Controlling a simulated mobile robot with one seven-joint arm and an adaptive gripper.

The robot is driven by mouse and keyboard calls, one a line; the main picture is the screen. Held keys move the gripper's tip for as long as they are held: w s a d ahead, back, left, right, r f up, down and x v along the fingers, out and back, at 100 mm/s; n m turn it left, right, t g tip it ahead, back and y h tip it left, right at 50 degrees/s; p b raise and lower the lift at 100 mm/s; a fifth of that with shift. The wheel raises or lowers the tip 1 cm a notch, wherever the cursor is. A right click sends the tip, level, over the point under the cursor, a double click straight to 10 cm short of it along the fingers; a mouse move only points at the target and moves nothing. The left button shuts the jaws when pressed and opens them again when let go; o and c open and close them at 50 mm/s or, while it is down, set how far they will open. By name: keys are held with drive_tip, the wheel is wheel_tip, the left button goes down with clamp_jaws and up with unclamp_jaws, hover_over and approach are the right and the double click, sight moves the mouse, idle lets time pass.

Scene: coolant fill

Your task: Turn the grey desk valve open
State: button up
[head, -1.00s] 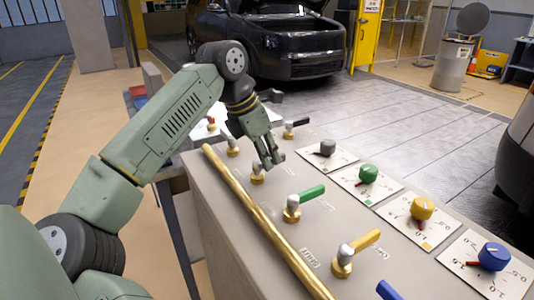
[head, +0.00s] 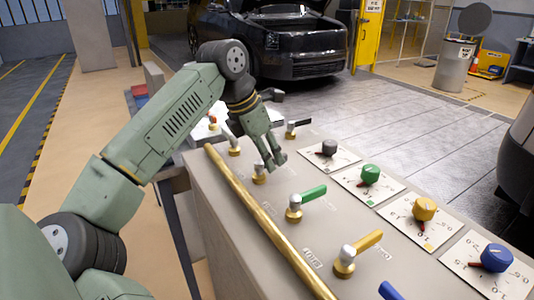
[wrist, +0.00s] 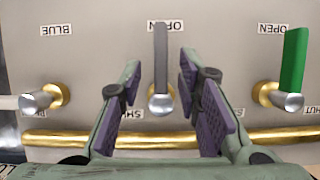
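The grey desk valve's dark grey lever (wrist: 161,60) stands in the middle of the wrist view. It runs from its round stem end (wrist: 161,103) straight up to an OPEN label (wrist: 174,27). My gripper (wrist: 160,65) is open, with one finger on each side of the lever and a visible gap to both. In the head view, my gripper (head: 275,164) points down over the desk at this valve's brass base (head: 258,178). The fingers hide most of the lever there. A SHUT label (wrist: 131,112) is partly covered by the left finger.
The green-levered valve (wrist: 292,65) is close on the right, and another valve (wrist: 40,98) on the left. A brass rail (head: 262,215) runs along the desk edge. A yellow-levered valve (head: 360,250) and several coloured dial knobs (head: 370,175) stand farther along.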

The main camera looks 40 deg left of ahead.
drive_tip(key=v, duration=1.2)
idle(0.3)
